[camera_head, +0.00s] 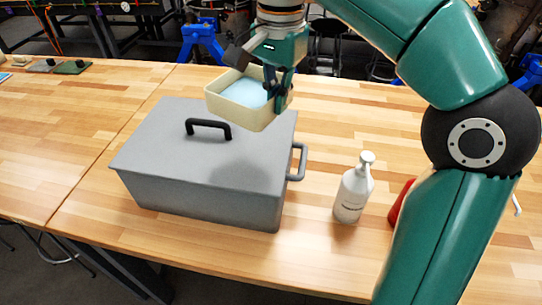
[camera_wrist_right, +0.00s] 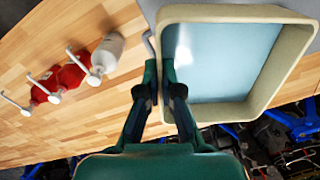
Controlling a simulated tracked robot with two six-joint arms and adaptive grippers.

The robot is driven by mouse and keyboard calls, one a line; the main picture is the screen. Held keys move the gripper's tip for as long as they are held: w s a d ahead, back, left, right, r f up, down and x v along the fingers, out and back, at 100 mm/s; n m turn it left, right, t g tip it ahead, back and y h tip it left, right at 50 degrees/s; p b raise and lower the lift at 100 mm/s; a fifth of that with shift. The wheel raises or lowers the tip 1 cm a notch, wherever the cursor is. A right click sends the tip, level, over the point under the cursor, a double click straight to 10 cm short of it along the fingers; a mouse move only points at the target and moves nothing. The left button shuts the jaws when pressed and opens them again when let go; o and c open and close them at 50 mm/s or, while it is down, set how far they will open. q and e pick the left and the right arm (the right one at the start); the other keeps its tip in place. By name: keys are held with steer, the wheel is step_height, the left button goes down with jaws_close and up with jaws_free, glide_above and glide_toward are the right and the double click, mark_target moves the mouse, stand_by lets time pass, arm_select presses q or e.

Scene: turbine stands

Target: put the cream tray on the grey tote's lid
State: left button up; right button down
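The cream tray (camera_head: 233,113), with a pale blue inside, is held in the air over the back right part of the grey tote's lid. My right gripper (camera_head: 278,88) is shut on the tray's right wall. The right wrist view shows the fingers (camera_wrist_right: 161,72) on either side of the wall of the tray (camera_wrist_right: 245,110). The grey tote (camera_head: 200,195) stands on the table with its lid (camera_head: 165,135) on, and a black handle (camera_head: 208,127) rises from the lid's middle. A soft shadow lies on the lid. My left gripper is not in view.
A white pump bottle (camera_head: 351,193) stands right of the tote, near its grey side handle (camera_head: 299,162). A red bottle (camera_head: 401,203) is partly hidden behind my arm. The right wrist view shows red bottles (camera_wrist_right: 72,77).

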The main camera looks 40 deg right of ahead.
step_height(320, 180, down, 10)
steer(key=shift+s+f+b, duration=0.1)
steer(key=shift+s+b, duration=0.05)
steer(key=shift+b, duration=0.4)
steer(key=shift+f, duration=2.25)
steer(key=shift+f, duration=0.15)
steer(key=c, duration=1.3)
jaws_free()
